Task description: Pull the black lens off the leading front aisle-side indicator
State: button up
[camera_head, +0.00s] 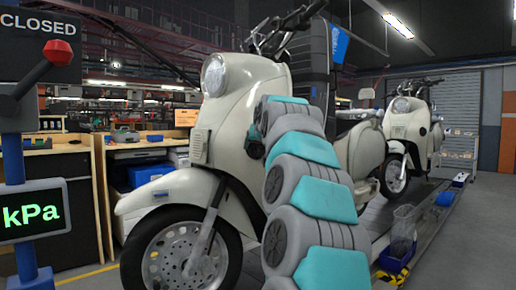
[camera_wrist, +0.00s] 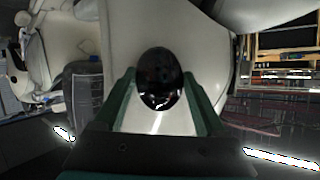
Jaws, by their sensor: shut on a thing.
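The leading cream scooter (camera_head: 235,105) stands at the front of the slat conveyor, its headlight and front wheel facing left. In the wrist view, a glossy black lens (camera_wrist: 160,70) sits between the two green fingers of my gripper (camera_wrist: 160,88), against the cream body panel (camera_wrist: 120,32). The gripper is shut on the lens. I cannot tell whether the lens is still seated in its indicator or apart from it. In the head view my arm reaches up to the scooter's front side and hides the lens and most of the gripper.
A second cream scooter (camera_head: 405,125) stands farther back on the conveyor. A blue bin (camera_head: 399,248) with a mesh basket (camera_head: 403,225) is at the conveyor's side. A kPa display (camera_head: 34,215) and a red-knobbed lever (camera_head: 57,53) stand at left. The aisle floor at right is clear.

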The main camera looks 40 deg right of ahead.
aim_at(257, 151)
jog(key=shift+s+a+b, duration=0.4)
jog(key=shift+s+b, duration=0.1)
jog(key=shift+s, duration=0.15)
dwell(1.1)
jog(key=shift+s+a+b, duration=0.5)
jog(key=shift+s, duration=0.3)
